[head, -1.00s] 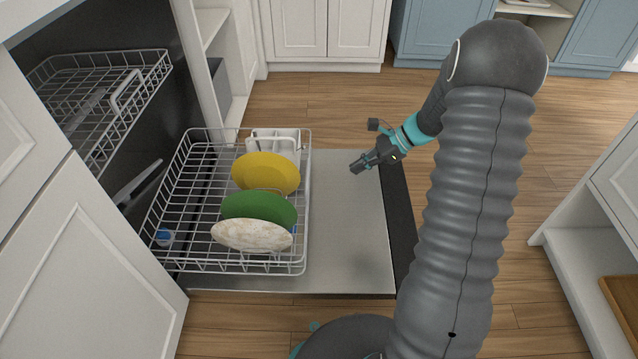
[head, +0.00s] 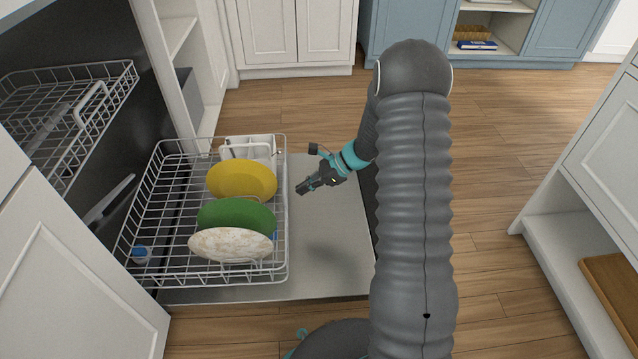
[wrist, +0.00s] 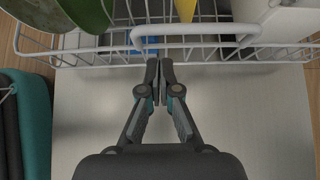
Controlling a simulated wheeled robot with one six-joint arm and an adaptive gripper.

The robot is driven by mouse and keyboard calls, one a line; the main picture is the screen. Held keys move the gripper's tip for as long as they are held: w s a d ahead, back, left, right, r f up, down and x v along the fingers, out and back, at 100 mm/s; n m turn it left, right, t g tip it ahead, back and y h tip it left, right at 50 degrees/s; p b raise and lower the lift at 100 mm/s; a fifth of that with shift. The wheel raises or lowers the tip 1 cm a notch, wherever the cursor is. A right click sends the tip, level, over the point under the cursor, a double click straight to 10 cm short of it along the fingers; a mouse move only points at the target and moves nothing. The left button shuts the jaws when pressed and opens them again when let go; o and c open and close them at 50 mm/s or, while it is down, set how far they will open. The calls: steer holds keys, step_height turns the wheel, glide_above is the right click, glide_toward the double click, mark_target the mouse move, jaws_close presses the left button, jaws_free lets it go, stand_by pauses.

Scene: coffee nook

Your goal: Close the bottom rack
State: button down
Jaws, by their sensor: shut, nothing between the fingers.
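The bottom rack (head: 286,222) is a white wire rack pulled out over the lowered dishwasher door (head: 325,265). It holds a yellow plate (head: 242,181), a green plate (head: 236,215), a speckled white plate (head: 232,245) and a white basket (head: 249,150). My gripper (head: 300,190) is shut and empty, over the door just right of the rack's front side in the head view. In the wrist view my gripper (wrist: 159,64) points at the rack's front wires and its raised handle loop (wrist: 195,27). I cannot tell whether the fingertips touch the wire.
The upper rack (head: 65,120) is also partly out at the left. A white cabinet (head: 600,170) with an open shelf stands at the right. Wooden floor (head: 500,130) lies clear beyond the door.

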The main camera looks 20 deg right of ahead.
steer(key=shift+w+a+r, duration=0.1)
steer(key=shift+a+r, duration=0.05)
steer(key=shift+a, duration=0.45)
steer(key=shift+w+a+r, duration=0.1)
steer(key=shift+a, duration=0.45)
